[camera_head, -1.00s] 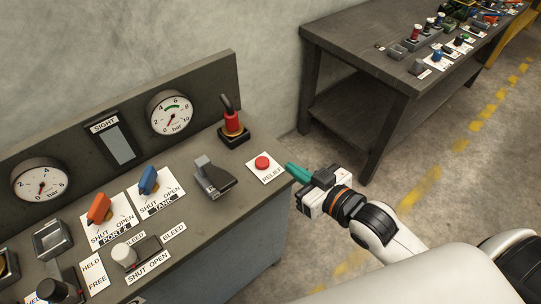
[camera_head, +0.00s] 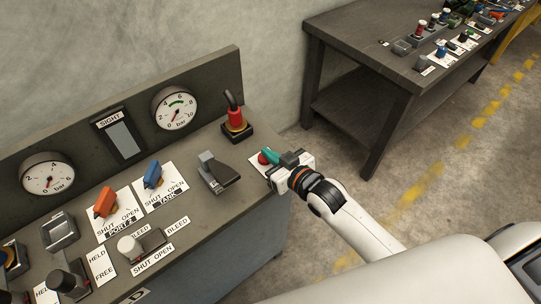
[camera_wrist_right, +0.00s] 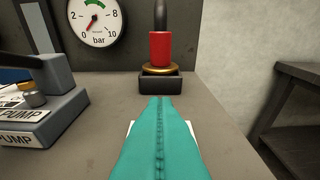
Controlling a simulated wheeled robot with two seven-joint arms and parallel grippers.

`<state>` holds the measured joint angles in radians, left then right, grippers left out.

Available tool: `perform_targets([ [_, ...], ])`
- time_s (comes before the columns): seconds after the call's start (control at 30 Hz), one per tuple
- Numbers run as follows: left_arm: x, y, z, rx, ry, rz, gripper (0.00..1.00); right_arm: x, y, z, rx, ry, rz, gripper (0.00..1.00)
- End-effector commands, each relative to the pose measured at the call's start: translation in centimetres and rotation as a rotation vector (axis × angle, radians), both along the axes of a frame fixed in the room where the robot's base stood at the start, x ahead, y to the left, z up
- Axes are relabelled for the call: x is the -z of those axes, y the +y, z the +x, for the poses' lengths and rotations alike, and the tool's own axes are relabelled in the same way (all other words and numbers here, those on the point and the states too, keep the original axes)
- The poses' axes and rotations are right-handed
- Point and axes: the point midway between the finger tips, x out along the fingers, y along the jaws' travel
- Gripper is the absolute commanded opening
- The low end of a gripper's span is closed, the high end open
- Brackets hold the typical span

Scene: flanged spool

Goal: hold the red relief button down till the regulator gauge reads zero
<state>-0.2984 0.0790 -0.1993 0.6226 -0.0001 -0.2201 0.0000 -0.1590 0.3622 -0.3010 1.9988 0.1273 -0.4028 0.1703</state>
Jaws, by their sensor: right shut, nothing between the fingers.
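The red relief button (camera_head: 263,157) sits on a white RELIEF card (camera_head: 257,163) at the bench's right end. My right gripper (camera_head: 268,155) is shut and empty, its teal fingertips over or beside the button. I cannot tell if they touch it. In the right wrist view, the closed teal fingers (camera_wrist_right: 160,120) hide the button; only edges of the card show. Two gauges are on the back panel: the 10 bar gauge (camera_head: 175,108), its needle pointing low and left, and the 6 bar gauge (camera_head: 47,174), its needle hard to read. Neither carries a readable regulator label. My left gripper is out of view.
A red-handled plug (camera_head: 236,118) on a black base stands behind the button. A grey lever block (camera_head: 217,172) is left of it. Orange (camera_head: 105,203) and blue (camera_head: 152,175) valve handles are farther left. A second bench (camera_head: 350,60) stands beyond a gap.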

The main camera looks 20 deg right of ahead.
Motion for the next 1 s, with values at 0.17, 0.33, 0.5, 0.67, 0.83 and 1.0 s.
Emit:
perform_targets([
  [0.17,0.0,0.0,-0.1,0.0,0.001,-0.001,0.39,0.9,0.0,-0.1,0.0,0.0,0.0,0.0],
  [0.33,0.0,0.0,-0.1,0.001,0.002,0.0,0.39,0.9,0.0,-0.1,0.0,-0.001,0.0,0.0],
  [0.5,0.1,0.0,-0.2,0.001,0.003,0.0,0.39,1.2,0.0,-0.1,0.0,0.0,0.0,0.0],
  [0.67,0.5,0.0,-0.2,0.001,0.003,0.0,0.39,3.1,0.0,0.0,0.0,0.003,0.0,0.0],
  [0.83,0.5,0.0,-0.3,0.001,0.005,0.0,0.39,3.5,0.0,-0.1,0.0,0.009,-0.002,0.0],
  [1.0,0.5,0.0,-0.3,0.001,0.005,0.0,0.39,3.7,0.0,-0.2,0.0,0.016,-0.003,0.0],
])
